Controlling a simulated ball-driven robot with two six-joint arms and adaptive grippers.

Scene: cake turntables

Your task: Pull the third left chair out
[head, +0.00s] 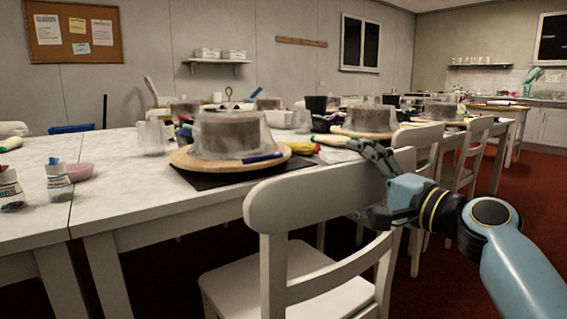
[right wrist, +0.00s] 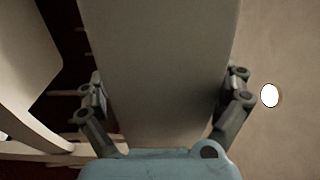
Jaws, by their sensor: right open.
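The nearest white chair (head: 300,205) stands at the long table's near side, its curved backrest facing me. I cannot tell from the view whether it is the third left one. My right gripper (head: 365,180) is at the right end of its top rail, one finger above and one below. In the right wrist view the pale rail (right wrist: 165,60) lies between the two open fingers (right wrist: 168,88), which are close to its edges. Contact is unclear. More white chairs (head: 418,140) stand in a row beyond it. My left gripper is out of view.
Red floor (head: 535,200) is free to the right of the chairs.

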